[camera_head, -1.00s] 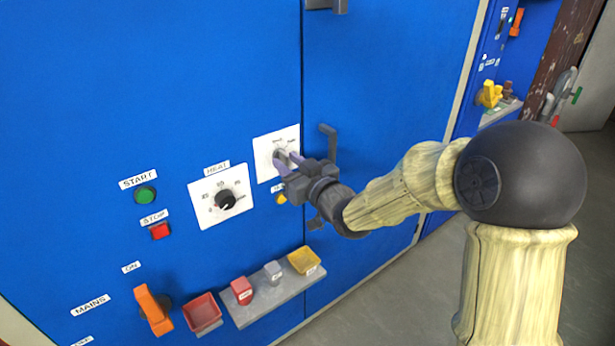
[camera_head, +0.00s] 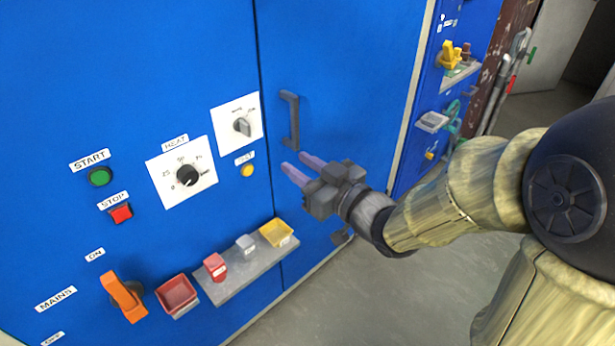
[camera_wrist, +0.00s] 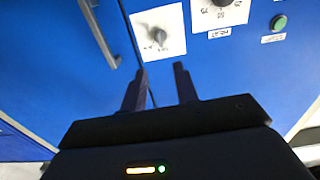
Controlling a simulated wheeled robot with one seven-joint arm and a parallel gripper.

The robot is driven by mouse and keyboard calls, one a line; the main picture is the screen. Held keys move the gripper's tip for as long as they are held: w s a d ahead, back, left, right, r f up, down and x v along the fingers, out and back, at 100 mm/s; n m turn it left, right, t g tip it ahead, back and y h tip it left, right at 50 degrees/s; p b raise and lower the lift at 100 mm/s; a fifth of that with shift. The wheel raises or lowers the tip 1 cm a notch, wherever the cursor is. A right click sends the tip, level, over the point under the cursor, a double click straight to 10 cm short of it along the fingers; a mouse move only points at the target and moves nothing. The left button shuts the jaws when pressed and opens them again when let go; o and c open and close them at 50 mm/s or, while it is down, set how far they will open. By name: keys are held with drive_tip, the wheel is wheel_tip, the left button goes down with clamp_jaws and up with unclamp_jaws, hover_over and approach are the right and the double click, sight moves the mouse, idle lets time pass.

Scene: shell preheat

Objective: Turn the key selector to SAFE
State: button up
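The selector (camera_head: 242,126), a small grey knob, sits on a white plate with two small labels, too blurred to read. It also shows in the wrist view (camera_wrist: 158,37), beyond my fingertips. I cannot tell for sure which label it points at. My gripper (camera_head: 294,161) is off to the lower right of the plate, apart from it, in front of the door seam. Its two purple fingers are apart with nothing between them. In the wrist view the gripper's fingers (camera_wrist: 161,69) frame blue panel below the plate.
A dark door handle (camera_head: 291,120) stands out right of the plate. The black HEAT dial (camera_head: 188,175) and a yellow button (camera_head: 247,170) are close by. A grey shelf (camera_head: 235,284) with small blocks and a yellow tray (camera_head: 277,232) juts out below.

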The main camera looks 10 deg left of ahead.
drive_tip(key=shift+s+d+b, duration=0.45)
drive_tip(key=shift+d+b, duration=0.05)
drive_tip(key=shift+d, duration=0.05)
drive_tip(key=shift+w+f, duration=0.1)
drive_tip(key=w+d+f+m+g+h, duration=0.15)
drive_tip(key=d+f+m+h, duration=0.45)
drive_tip(key=d+f+h, duration=0.7)
drive_tip(key=s+d+f+m+g, duration=0.4)
drive_tip(key=s+d+f+g, duration=0.25)
drive_tip(key=s, duration=0.35)
wheel_tip(320, 180, up, 28)
drive_tip(key=g+p, duration=0.1)
drive_tip(key=p, duration=2.6)
drive_tip(key=shift+s+d+f+h, duration=0.25)
drive_tip(key=shift+d+h, duration=0.15)
